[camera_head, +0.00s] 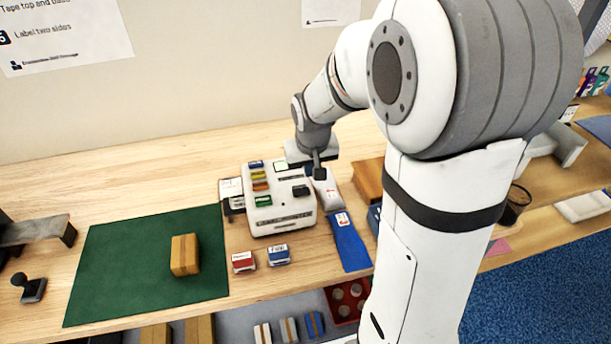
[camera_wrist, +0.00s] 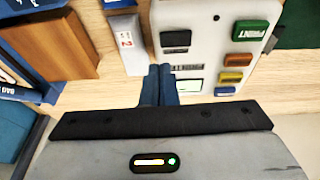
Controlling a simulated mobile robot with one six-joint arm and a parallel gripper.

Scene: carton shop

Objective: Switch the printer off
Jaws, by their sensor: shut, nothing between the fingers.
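The printer (camera_head: 268,222) is a white box on the table, left of my arm; it also shows in the wrist view (camera_wrist: 205,14). Its top carries a green PRINT button (camera_wrist: 250,32), orange, yellow and blue buttons, a small pale screen (camera_wrist: 188,86) and a black switch-like part (camera_wrist: 175,40). My gripper (camera_head: 318,173) is shut and empty at the printer's far right edge. In the wrist view its dark blue fingers (camera_wrist: 158,72) are together beside the screen and below the black part. I cannot tell whether they touch the printer; they hide part of its edge.
A green mat (camera_head: 130,285) with a small carton (camera_head: 185,255) lies left.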

